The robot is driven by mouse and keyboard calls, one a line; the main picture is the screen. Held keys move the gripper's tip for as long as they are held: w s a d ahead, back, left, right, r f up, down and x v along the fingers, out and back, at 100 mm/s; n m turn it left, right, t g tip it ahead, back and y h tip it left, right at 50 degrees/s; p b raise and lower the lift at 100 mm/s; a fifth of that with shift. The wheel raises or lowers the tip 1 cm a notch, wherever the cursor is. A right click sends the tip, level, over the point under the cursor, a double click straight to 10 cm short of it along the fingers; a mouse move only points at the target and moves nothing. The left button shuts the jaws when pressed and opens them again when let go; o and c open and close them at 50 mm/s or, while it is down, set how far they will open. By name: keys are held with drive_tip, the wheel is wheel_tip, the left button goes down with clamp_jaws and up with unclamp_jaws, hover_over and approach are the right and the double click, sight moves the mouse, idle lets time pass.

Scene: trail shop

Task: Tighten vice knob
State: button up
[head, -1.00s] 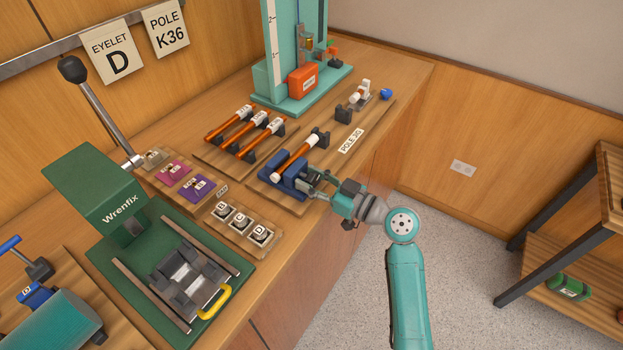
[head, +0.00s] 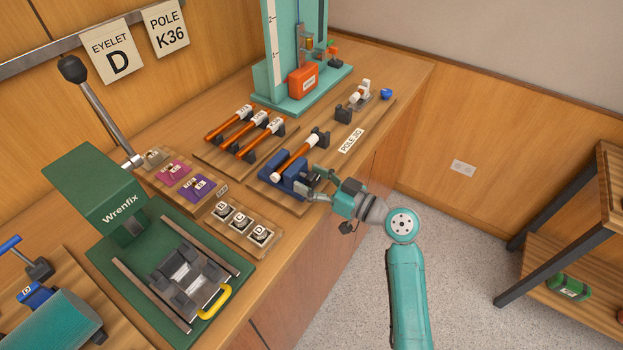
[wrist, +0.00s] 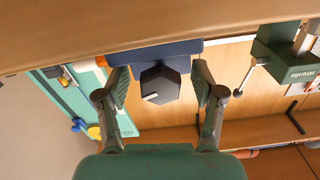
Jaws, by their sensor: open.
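The blue vice (head: 287,181) stands on the pole jig board near the counter's front edge, with an orange pole (head: 296,158) lying in it. In the wrist view the vice's blue body (wrist: 155,52) spans the top, and its dark faceted knob (wrist: 160,84) with a white mark points toward me. My gripper (head: 313,186) is at the front of the vice. In the wrist view my gripper (wrist: 160,92) is open, with one finger on each side of the knob. Gaps show between the knob and both fingers.
Several orange poles (head: 243,136) lie on a rack behind the vice. The green Wrenfix press (head: 100,195) and a tray of eyelets (head: 241,222) stand to the left. A teal measuring stand (head: 290,85) is at the back.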

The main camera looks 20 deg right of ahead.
drive_tip(key=v, duration=1.2)
drive_tip(key=shift+n, duration=0.8)
drive_tip(key=x, duration=1.1)
drive_tip(key=shift+w+a+r, duration=0.15)
drive_tip(key=shift+w+r, duration=0.1)
drive_tip(key=shift+r, duration=0.05)
drive_tip(key=c, duration=1.2)
